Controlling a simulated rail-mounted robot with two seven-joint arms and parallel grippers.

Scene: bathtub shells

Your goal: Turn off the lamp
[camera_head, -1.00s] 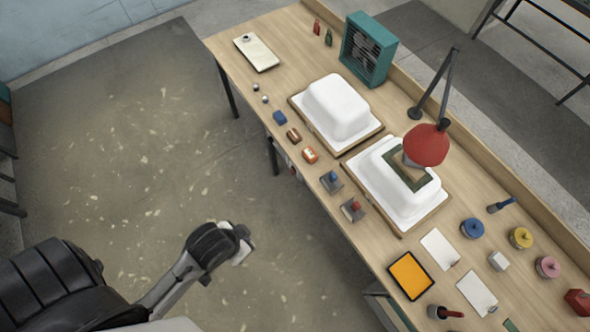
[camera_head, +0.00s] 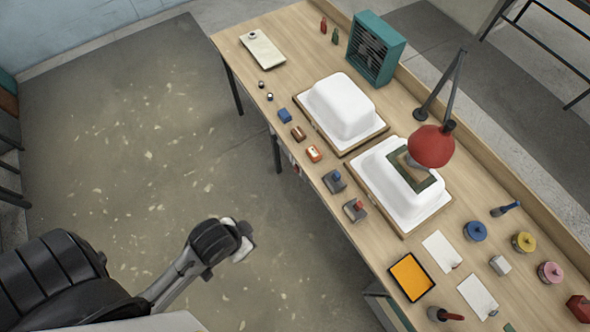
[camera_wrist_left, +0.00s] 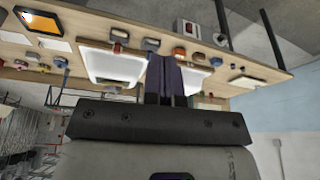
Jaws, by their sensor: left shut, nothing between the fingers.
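The lamp has a red shade (camera_head: 431,147) on a dark jointed arm clamped at the back of the workbench (camera_head: 272,62). Its shade hangs over the right-hand white bathtub shell (camera_head: 380,172). I cannot tell whether it is lit, and I cannot make out its switch. My left gripper (camera_head: 247,240) is over the floor, left of the bench and well apart from the lamp. In the left wrist view its fingers (camera_wrist_left: 165,80) are together with nothing between them. The bench and shells appear upside down there. My right gripper is not in view.
A second white shell (camera_head: 342,106) sits on a board behind the first. A teal fan (camera_head: 376,48) stands at the far end. Several small blocks line the front edge, and paint jars, including a blue one (camera_head: 474,231), stand at the right. Open floor (camera_head: 130,150) lies left.

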